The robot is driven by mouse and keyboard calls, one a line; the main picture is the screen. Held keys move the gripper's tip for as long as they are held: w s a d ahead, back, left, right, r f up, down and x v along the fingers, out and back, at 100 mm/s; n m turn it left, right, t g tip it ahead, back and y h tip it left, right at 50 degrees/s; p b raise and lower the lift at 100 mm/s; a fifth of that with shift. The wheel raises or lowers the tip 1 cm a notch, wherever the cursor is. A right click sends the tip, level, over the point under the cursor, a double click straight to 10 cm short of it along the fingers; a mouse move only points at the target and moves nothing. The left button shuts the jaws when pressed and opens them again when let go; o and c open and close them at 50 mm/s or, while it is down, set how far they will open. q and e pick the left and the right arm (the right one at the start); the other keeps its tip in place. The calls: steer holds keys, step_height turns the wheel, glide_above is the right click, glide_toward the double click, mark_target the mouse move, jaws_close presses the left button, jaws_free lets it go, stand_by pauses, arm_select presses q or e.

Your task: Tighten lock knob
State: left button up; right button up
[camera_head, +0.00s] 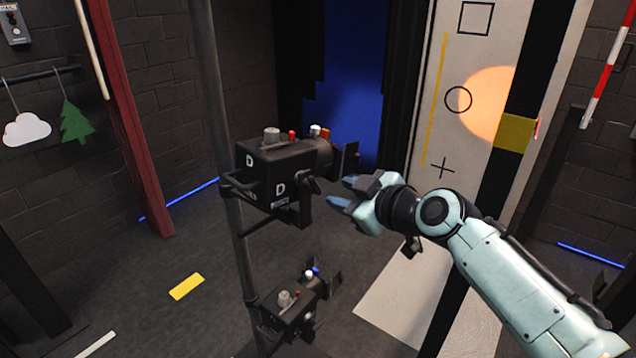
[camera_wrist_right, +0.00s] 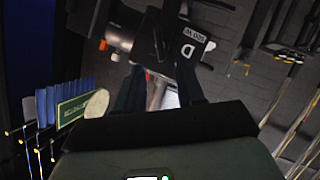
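A black stage lamp (camera_head: 270,170) marked D is clamped to an upright pole (camera_head: 222,130). On its top sit a grey knob (camera_head: 271,134), a small red knob (camera_head: 291,135), a white knob (camera_head: 315,131) and an orange one (camera_head: 326,134). I cannot tell which is the lock knob. My right gripper (camera_head: 343,192) is just right of the lamp, its blue-tipped fingers apart and pointing left. In the right wrist view, the lamp (camera_wrist_right: 150,40) lies beyond the spread fingers (camera_wrist_right: 158,88); a pale shape and a red bit show between them. My left gripper is not seen.
A second lamp (camera_head: 290,312) with similar knobs hangs lower on the pole. A pale panel (camera_head: 450,60) with black symbols stands behind my right arm. A dark red post (camera_head: 135,120) rises at the left. A yellow mark (camera_head: 186,286) lies on the open floor.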

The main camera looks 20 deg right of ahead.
mark_target(317, 186)
steer(key=p+x, duration=0.4)
steer(key=shift+r, duration=0.3)
steer(key=p+x, duration=0.3)
steer(key=x, duration=0.1)
steer(key=shift+f, duration=0.1)
steer(key=shift+w+a+f+p, duration=0.15)
steer(key=shift+w+f+p, duration=0.25)
steer(key=shift+w+p, duration=0.1)
jaws_close()
